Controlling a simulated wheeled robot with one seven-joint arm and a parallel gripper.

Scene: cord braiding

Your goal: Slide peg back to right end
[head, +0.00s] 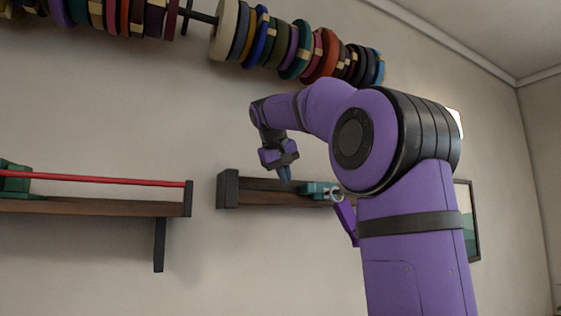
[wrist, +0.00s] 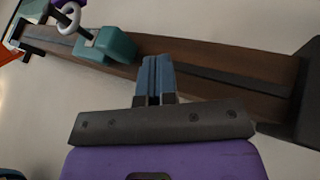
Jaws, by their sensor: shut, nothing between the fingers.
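A wooden rail (head: 262,192) with a dark slot along it is fixed to the wall; it also shows in the wrist view (wrist: 190,62). A teal block (head: 313,188) sits on the rail, right of my gripper in the head view and left of it in the wrist view (wrist: 118,46). A grey peg (wrist: 88,36) sticks out from the block. A white ring (wrist: 68,17) is at the peg; whether it is threaded is unclear. My gripper (head: 285,174) is shut and empty, its blue fingers over or in front of the rail; contact is unclear.
A dark end block (head: 228,188) closes the rail's left end in the head view. A shelf (head: 90,208) with a taut red cord (head: 100,180) is at left. Spools (head: 290,50) hang above. The rail between my fingers and the dark end block is clear.

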